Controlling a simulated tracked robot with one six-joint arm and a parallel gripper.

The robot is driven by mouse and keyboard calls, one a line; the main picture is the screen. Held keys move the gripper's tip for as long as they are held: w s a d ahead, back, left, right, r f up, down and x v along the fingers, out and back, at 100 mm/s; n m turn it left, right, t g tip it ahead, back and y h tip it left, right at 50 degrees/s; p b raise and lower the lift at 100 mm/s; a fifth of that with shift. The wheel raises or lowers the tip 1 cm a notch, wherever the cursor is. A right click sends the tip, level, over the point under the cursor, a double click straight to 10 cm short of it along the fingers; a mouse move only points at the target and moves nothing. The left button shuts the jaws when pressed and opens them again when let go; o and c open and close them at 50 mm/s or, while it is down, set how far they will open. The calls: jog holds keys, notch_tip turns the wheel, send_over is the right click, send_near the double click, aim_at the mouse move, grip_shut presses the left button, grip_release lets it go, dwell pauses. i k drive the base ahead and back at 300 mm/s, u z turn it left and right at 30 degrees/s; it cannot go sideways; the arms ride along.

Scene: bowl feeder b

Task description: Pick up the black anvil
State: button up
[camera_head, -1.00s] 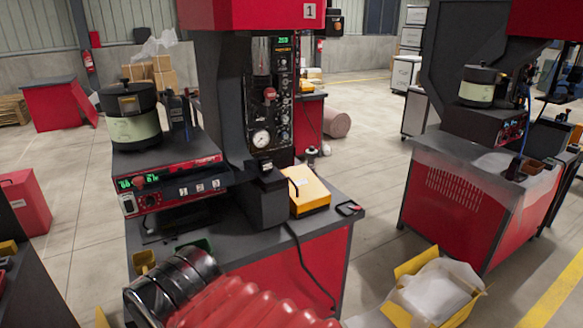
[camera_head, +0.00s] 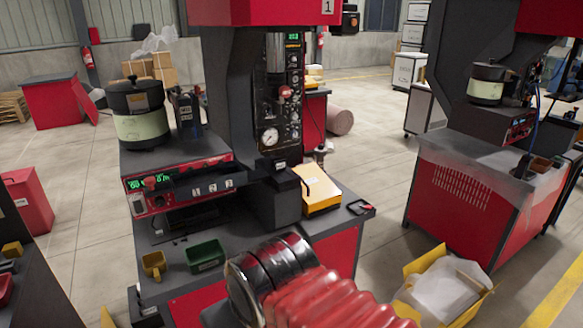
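I cannot make out the black anvil with certainty. A dark block (camera_head: 283,181) sits under the press head of the nearer machine (camera_head: 227,110), on a black column above the workbench, and I cannot tell whether it is the anvil. My arm, with black shiny links and a red ribbed sleeve, fills the bottom centre in front of the bench. My gripper's fingers do not show, so neither its opening nor anything it holds can be seen.
The grey workbench (camera_head: 228,283) holds a green bin (camera_head: 205,256), a yellow scoop-shaped bin (camera_head: 154,264) and a yellow box (camera_head: 317,190). A bowl feeder (camera_head: 140,128) stands at left. A yellow crate (camera_head: 440,285) is at lower right.

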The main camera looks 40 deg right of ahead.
aim_at(278, 165)
jog(key=i, duration=1)
jog(key=z, duration=0.05)
